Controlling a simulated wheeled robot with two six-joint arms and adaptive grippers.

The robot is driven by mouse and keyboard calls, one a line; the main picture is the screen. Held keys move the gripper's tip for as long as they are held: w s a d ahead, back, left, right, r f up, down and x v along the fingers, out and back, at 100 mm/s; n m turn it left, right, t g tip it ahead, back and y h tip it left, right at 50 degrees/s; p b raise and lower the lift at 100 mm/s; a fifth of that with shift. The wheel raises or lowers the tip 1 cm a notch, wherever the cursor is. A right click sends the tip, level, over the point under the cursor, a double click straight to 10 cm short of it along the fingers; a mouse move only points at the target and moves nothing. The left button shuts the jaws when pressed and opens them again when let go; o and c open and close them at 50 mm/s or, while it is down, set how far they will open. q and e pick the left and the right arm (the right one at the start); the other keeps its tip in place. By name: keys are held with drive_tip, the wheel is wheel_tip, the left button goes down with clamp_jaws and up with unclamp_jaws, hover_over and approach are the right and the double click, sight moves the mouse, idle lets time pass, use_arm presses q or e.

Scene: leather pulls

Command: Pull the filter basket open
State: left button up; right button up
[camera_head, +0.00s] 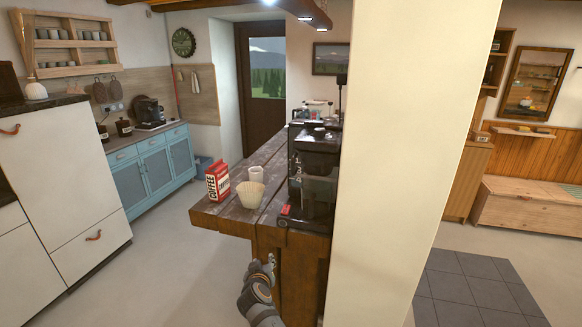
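A black coffee maker (316,168) stands on the wooden counter (222,212), close beside the white wall. Its filter basket seems to be the dark upper housing (318,145), which looks closed, though its edges are hard to make out. A dark carafe area (318,196) is below it, and a small red spot shows at the base. My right gripper (270,259) is low in front of the counter's front edge, below the coffee maker and apart from it. It is too small and foreshortened to tell whether its fingers are open. My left gripper is out of view.
A white wall (400,150) blocks the right side. Open floor (165,265) lies at left.

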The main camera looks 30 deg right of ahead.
drive_tip(key=d+r+m+t+h+p, duration=0.1)
drive_tip(key=d+r+m+h+p, duration=0.2)
drive_tip(key=r, duration=1.8)
drive_tip(key=m+h, duration=0.4)
drive_tip(key=m, duration=0.1)
approach(292, 164)
drive_tip(key=shift+n+g, duration=0.3)
drive_tip(key=p+x, duration=0.1)
drive_tip(key=x, duration=0.2)
drive_tip(key=p+x, duration=0.2)
drive_tip(key=x, duration=0.1)
drive_tip(key=p+x, duration=0.1)
drive_tip(key=x, duration=0.2)
drive_tip(key=shift+w+d+r, duration=0.25)
drive_tip(key=shift+w+r, duration=0.05)
drive_tip(key=shift+r, duration=0.15)
drive_tip(key=shift+w+d+f, duration=0.1)
drive_tip(key=shift+w+d, duration=0.25)
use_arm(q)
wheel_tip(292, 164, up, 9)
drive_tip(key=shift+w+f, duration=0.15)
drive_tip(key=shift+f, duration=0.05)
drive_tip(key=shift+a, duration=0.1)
use_arm(e)
drive_tip(key=shift+c, duration=0.3)
clamp_jaws()
drive_tip(key=shift+f, duration=0.1)
